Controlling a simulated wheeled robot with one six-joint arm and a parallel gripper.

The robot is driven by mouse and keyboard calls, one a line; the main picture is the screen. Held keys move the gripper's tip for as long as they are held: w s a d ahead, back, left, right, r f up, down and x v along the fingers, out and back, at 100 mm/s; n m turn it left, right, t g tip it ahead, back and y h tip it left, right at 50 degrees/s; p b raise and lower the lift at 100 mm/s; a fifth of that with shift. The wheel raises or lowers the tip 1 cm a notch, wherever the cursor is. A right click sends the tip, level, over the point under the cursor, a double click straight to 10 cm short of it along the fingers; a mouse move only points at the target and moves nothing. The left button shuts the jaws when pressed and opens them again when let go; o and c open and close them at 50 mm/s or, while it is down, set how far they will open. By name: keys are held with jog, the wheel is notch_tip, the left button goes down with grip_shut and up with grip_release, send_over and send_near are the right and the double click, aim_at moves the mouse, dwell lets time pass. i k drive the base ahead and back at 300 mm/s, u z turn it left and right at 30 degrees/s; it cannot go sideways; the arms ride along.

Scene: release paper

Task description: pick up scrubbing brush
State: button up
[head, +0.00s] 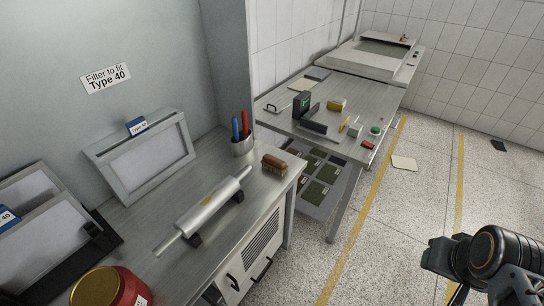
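The scrubbing brush (274,164) has a brown wooden back and paler bristles below. It lies on the right part of the near metal bench (150,205), close to its far right corner. My gripper (436,258) is at the lower right, out over the floor and well apart from the brush and bench. Its fingers are dark and small in view, so I cannot tell whether they are open or shut.
A metal roller (205,212) lies left of the brush; a cup of pens (242,146) stands behind it. A framed filter (140,157) leans at the wall. A red tin (109,287) stands in front. A second table (375,100) holds small items. The floor (400,215) between is mostly clear.

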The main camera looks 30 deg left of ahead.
aim_at(275, 165)
jog(key=u, duration=0.6)
jog(key=i, duration=0.8)
jog(key=u, duration=1.15)
jog(key=i, duration=0.3)
jog(key=u, duration=0.25)
